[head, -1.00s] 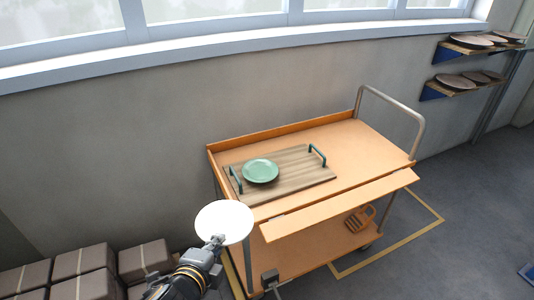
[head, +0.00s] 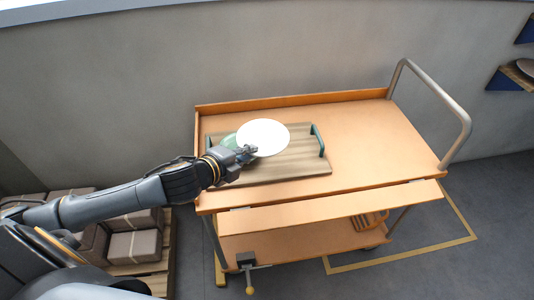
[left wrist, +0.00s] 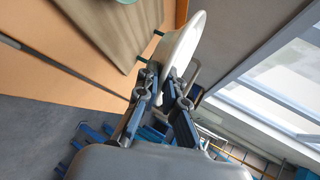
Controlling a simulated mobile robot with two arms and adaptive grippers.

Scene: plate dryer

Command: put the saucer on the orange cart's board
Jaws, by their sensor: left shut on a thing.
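The white saucer (head: 265,136) is in my left gripper (head: 246,154), whose fingers are shut on its rim. In the head view it appears over the wooden board (head: 300,166) on the orange cart (head: 370,130). In the left wrist view the saucer (left wrist: 186,42) shows nearly edge-on between the fingertips of the gripper (left wrist: 165,84), apart from the board (left wrist: 115,25). A green plate (head: 229,141) is on the board, mostly hidden behind the saucer and gripper. My right gripper is not in view.
The board has green handles; the right one (head: 318,140) stands up clear. The cart's top right of the board is bare. A metal push handle (head: 440,95) rises at the cart's right end. Brown boxes (head: 135,245) lie at lower left, and wall shelves (head: 510,78) are at far right.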

